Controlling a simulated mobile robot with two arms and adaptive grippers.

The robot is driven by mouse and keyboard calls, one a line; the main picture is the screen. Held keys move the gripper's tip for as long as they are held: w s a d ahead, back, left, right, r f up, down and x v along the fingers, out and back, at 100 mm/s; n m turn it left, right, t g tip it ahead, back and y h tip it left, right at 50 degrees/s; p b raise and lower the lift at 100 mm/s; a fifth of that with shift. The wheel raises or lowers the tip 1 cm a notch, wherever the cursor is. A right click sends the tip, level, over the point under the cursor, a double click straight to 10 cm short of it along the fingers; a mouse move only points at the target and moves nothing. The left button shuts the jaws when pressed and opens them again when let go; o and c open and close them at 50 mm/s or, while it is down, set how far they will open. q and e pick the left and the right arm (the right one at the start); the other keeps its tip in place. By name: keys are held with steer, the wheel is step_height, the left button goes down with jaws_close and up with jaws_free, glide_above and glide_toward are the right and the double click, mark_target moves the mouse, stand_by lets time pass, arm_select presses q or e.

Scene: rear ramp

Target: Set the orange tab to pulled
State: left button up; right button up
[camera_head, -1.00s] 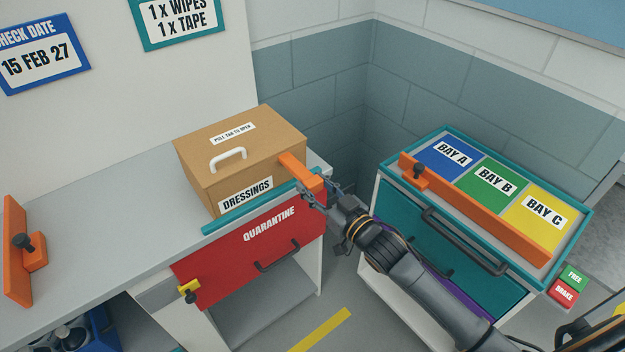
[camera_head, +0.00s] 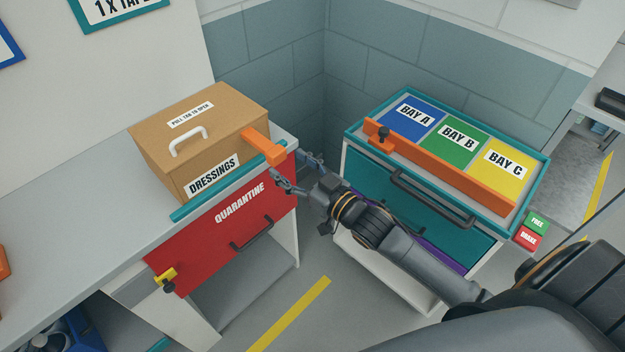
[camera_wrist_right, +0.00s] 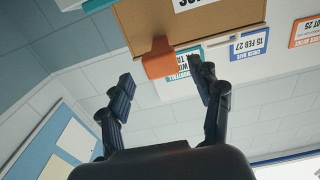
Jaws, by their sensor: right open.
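The orange tab (camera_head: 264,146) sticks out from the front right of the brown cardboard box (camera_head: 150,150) marked DRESSINGS. A label on the box's top reads PULL TAB TO OPEN. My right gripper (camera_head: 292,167) is open and empty, just off the tab's outer end. In the right wrist view the tab (camera_wrist_right: 158,58) lies ahead of the two spread fingers (camera_wrist_right: 165,80), roughly between them, with a gap visible. My left gripper is not in view.
The box stands on a grey counter (camera_head: 60,217) with a teal front strip (camera_head: 228,182), above a red QUARANTINE drawer (camera_head: 225,235). To the right stands a teal cart (camera_head: 420,200) with bays A, B and C and an orange bar (camera_head: 440,165).

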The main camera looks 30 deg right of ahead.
steer(key=v, duration=0.8)
steer(key=s+d+f+m+g+h, duration=0.1)
steer(key=s+d+f+g+h, duration=0.15)
steer(key=f, duration=0.95)
steer(key=s+d+f+m+g+h, duration=0.1)
steer(key=s+d+f+g, duration=0.15)
steer(key=f, duration=0.85)
steer(key=s+d+f+g+h, duration=0.2)
steer(key=s+f, duration=0.2)
steer(key=f, duration=0.8)
steer(key=s+a+f+g, duration=0.1)
steer(key=s+f+g, duration=0.2)
steer(key=s+f, duration=0.3)
steer(key=s+a+f+g, duration=0.2)
steer(key=s+f, duration=0.5)
steer(key=s, duration=0.6)
steer(key=s+a+f+g, duration=0.2)
steer(key=s+f+g, duration=0.2)
steer(key=s, duration=0.6)
step_height(320, 180, down, 3)
steer(key=shift+a+r+h, duration=0.1)
steer(key=shift+a+h, duration=0.05)
steer(key=shift+h, duration=0.2)
steer(key=shift+s, duration=0.15)
